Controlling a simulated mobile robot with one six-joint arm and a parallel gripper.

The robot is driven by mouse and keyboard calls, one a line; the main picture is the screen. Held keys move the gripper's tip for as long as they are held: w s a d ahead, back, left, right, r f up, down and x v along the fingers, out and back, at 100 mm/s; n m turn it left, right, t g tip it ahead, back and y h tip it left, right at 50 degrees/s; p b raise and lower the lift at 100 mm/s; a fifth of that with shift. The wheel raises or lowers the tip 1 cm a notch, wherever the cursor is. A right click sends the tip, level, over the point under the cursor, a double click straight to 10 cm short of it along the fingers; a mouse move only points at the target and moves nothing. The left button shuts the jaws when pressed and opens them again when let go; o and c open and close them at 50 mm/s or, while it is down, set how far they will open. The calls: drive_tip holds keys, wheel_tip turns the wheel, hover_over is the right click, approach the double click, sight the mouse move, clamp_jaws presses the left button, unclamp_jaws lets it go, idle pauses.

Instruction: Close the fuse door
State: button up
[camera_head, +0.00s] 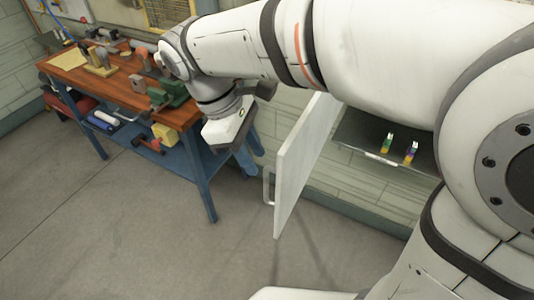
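The fuse door (303,165) is a pale flat panel. It stands wide open, swung out from the fuse box (372,157) on the wall. A grey handle (268,187) is on the door's left face, near its outer edge. The box's lower shelf shows two small colourful fuses; the upper part of the box is hidden behind my arm. My gripper (232,130) is left of the door and above its handle, apart from the handle. Its fingertips are not clear against the blue bench legs, so I cannot tell whether it is open or shut.
A workbench (118,75) with a wooden top, blue legs and several tools stands at the left, close behind my gripper. Its lower shelf holds more items. The grey floor (110,225) in front of the bench and around the door is clear.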

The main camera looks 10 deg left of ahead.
hover_over(266, 200)
drive_tip(key=f, duration=0.6)
drive_tip(key=shift+w+f+p, duration=0.3)
drive_tip(key=shift+c, duration=0.2)
clamp_jaws()
drive_tip(key=shift+a, duration=0.1)
